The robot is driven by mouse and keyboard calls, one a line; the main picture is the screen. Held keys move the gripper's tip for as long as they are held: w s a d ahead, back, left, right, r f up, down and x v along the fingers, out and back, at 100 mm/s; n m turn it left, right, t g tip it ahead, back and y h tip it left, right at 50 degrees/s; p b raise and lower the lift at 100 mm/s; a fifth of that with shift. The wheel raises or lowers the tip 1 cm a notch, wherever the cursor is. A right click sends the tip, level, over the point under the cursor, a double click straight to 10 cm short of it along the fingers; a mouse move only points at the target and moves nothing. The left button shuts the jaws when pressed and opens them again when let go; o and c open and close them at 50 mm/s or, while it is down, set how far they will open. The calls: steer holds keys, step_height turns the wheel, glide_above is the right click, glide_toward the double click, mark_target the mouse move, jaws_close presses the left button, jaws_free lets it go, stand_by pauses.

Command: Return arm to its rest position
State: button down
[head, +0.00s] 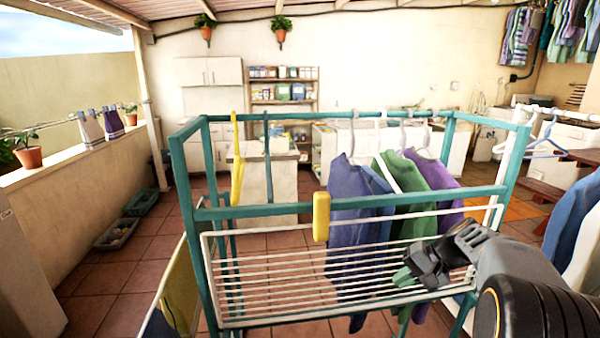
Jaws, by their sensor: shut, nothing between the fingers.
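My gripper (420,272) is shut and empty at the lower right of the head view, on the end of my grey and black arm. It appears in front of the white wire shelf (260,280) of a teal drying rack (203,250). I cannot tell whether it touches the rack. Behind the gripper, a green garment (405,180) and a purple garment (437,185) hang on white hangers, with a blue garment (350,210) to their left. The gripper hides part of the shelf and garments.
A yellow clip (321,216) sits on the rack's front bar, and a yellow hanger (237,165) hangs at left. More clothes (573,205) hang at the right edge. Trays (117,232) lie on the tiled floor at left, with bare tiles (110,285) nearby.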

steer(key=s+a+n+h+p, duration=0.1)
steer(key=s+a+n+h, duration=0.2)
steer(key=s, duration=0.5)
steer(key=s+a+n+t+h+p, duration=0.1)
steer(key=s+a+n+h+p, duration=0.1)
steer(key=s+a+h, duration=0.3)
steer(key=s+a+r, duration=0.1)
steer(key=s, duration=0.3)
steer(key=shift+n, duration=0.4)
